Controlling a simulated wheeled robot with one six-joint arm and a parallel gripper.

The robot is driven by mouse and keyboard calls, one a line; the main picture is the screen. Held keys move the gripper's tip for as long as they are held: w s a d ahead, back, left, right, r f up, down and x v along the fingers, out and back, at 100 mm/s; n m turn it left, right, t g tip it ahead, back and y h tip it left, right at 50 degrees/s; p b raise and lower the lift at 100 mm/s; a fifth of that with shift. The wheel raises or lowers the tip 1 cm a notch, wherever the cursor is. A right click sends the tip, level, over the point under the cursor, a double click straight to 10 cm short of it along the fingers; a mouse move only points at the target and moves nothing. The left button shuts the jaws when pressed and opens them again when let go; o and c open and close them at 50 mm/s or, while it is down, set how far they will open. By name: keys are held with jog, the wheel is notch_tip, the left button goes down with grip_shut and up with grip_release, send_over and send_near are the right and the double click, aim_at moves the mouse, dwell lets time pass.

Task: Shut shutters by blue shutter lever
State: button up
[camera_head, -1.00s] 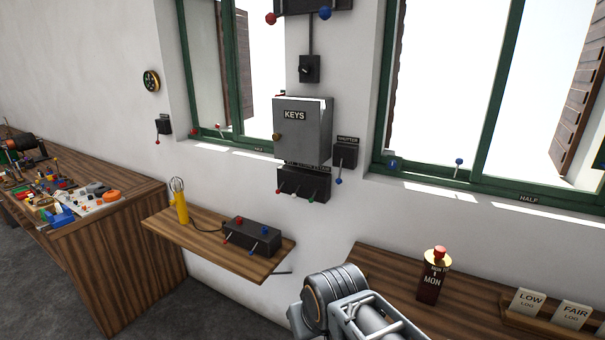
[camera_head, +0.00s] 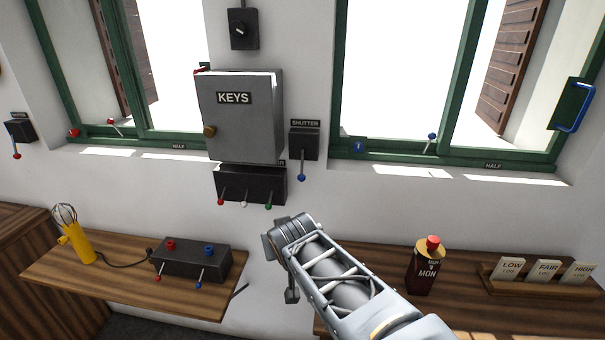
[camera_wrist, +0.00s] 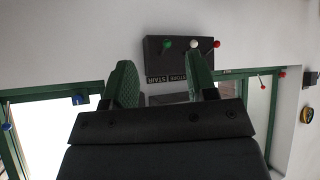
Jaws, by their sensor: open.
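The blue shutter lever (camera_head: 301,177) hangs down from a small dark box labelled SHUTTER (camera_head: 304,141), on the wall between the two windows. I cannot make it out in the wrist view. Brown slatted shutters stand swung open outside the right window (camera_head: 512,62) and the left window (camera_head: 112,62). My gripper's green fingers are apart and empty in the wrist view (camera_wrist: 162,82). Beyond them shows the dark box (camera_wrist: 180,58) with green, white and red knobs. In the head view my wrist is below and right of that box, and the fingers are not clear.
A grey KEYS cabinet (camera_head: 240,115) juts out left of the shutter box. A window lever (camera_head: 431,137) also has a blue knob.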

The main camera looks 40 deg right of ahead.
jog(key=w+d+r+m+t+h+b, duration=0.1)
jog(key=w+d+r+m+t+h, duration=0.2)
jog(key=d, duration=0.5)
jog(key=n+t+y+b, duration=0.2)
jog(key=n+t+y, duration=0.1)
jog(key=t, duration=0.3)
send_near(302, 174)
jog(key=w, duration=0.3)
jog(key=w+d+p, duration=0.1)
jog(key=w, duration=0.3)
jog(key=w+d, duration=0.1)
jog(key=w, duration=0.2)
jog(key=shift+w+p, duration=0.15)
jog(key=shift+p, duration=0.15)
jog(key=shift+c, duration=0.3)
grip_shut()
